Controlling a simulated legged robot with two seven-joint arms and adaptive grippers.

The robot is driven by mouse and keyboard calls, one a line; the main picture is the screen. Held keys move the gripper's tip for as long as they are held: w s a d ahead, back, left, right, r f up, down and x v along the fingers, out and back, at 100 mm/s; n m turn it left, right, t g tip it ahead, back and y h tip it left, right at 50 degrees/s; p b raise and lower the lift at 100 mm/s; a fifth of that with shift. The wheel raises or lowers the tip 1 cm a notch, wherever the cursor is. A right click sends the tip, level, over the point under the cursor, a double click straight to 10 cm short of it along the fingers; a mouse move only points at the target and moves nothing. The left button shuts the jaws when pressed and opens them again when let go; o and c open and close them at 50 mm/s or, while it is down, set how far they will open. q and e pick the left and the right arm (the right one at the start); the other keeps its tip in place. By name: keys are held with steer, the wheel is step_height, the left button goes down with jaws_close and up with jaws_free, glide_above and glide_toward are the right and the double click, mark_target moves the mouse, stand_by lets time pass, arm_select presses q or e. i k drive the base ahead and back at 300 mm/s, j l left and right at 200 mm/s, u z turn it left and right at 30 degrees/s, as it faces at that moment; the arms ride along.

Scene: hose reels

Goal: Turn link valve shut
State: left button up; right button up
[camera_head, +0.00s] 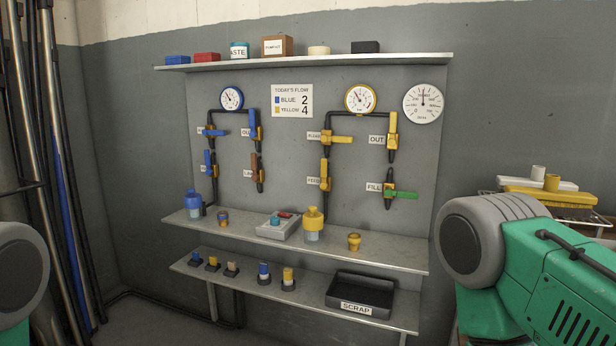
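Two black pipe groups with valves hang on the grey wall panel (290,165). No label can be read clearly as LINK. In the left group, a blue handle (216,133) lies level, while another blue handle (252,122), a lower blue handle (208,158) and a brown handle (254,163) stand upright. In the right group, a yellow handle (342,140) and the green FILL handle (402,195) lie level. The yellow OUT handle (393,123) and an ochre handle (325,171) stand upright. Neither of my grippers shows; part of my green arm fills the lower right.
A blue-rimmed gauge (232,98) and a yellow-rimmed gauge (360,98) sit above the groups. An upper shelf (310,62), a middle shelf (385,259) and a lower shelf (310,301) hold small items and a SCRAP tray (362,309). Tall pipes (55,150) stand at left.

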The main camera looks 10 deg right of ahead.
mark_target(253, 156)
steer(key=i+j+z, duration=0.1)
steer(key=z, duration=0.3)
steer(key=i+j+z, duration=0.15)
steer(key=z, duration=0.2)
steer(key=i+j+z, duration=0.2)
steer(key=z, duration=0.2)
